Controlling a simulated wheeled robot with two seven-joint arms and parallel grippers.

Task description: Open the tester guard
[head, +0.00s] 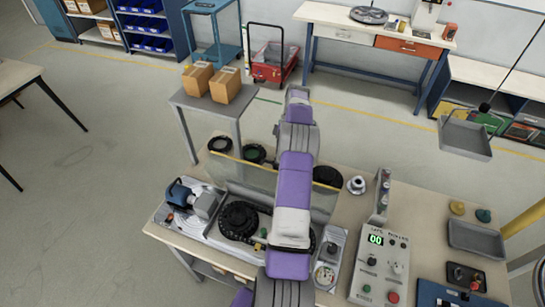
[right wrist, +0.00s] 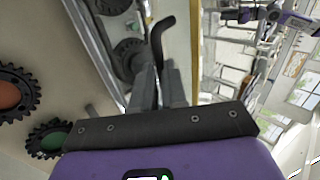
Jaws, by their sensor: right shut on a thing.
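The tester (head: 207,232) stands on the workbench, with a black toothed ring (head: 238,220) on it. Its clear guard (head: 262,180) stands raised over the tester's far side, with a yellow strip along the top edge. My right arm crosses in front of its right part in the head view and hides some of it. My right gripper (right wrist: 158,88) shows in the right wrist view, shut on a dark, bent handle (right wrist: 160,35) beside the yellow-edged guard (right wrist: 194,50). The head view does not show this gripper's fingers. My left gripper is in neither view.
Loose black rings (head: 219,144) lie behind the guard. A control box (head: 378,265) with a green display stands to the right, near a grey tray (head: 474,238). A side table (head: 212,108) with two cartons stands behind.

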